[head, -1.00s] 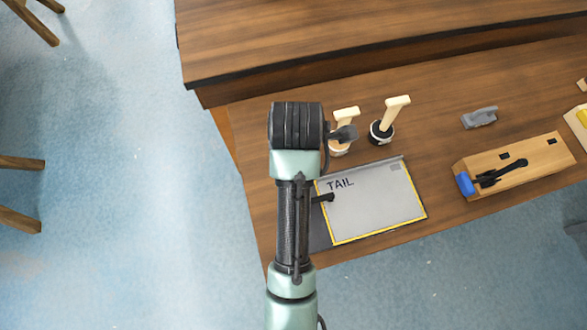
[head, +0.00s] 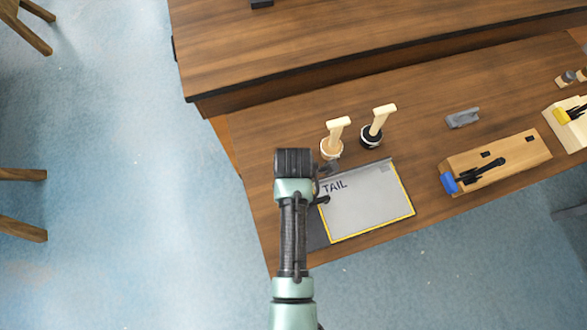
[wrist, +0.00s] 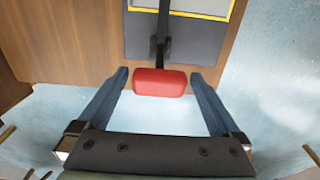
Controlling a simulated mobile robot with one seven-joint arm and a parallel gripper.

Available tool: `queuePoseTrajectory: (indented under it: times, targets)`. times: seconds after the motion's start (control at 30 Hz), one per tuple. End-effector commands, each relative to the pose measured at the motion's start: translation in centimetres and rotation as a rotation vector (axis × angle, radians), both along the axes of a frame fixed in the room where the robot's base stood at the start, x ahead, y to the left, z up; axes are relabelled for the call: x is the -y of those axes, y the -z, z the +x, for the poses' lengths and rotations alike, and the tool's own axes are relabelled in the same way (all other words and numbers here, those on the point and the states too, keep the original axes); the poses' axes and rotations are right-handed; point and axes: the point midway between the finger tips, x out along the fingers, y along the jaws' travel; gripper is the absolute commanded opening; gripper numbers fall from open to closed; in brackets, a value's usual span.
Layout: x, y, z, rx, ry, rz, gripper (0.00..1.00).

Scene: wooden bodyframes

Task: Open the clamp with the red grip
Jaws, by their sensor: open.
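The red grip (wrist: 160,82) of a clamp shows in the wrist view at the end of a black lever (wrist: 162,38). The lever runs up toward a grey plate (wrist: 190,35) with a yellow edge. My gripper (wrist: 160,73) is open, with one blue finger on each side of the red grip. Narrow gaps show between the grip and the fingertips, and the fingers do not close on it. In the head view my arm hides the red grip and my fingers. The board marked TAIL (head: 366,200) lies beside my arm there.
Two brushes with pale handles stand behind the board (head: 336,135) (head: 378,125). To the right are a grey part (head: 462,118), a wooden block with a blue-gripped clamp (head: 500,163) and a yellow-gripped clamp (head: 565,115). Blue floor lies beyond the table's front edge.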

Motion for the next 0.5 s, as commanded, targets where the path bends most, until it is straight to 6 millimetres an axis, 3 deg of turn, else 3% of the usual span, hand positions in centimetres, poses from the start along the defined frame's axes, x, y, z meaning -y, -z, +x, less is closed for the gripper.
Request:
queuePoseTrajectory:
  times: [0.2, 0.5]
  targets:
    - [0.0, 2.2, 0.0, 0.0, -0.001, 0.0, 1.0]
    - [0.0, 2.8, 0.0, 0.001, -0.001, 0.0, 1.0]
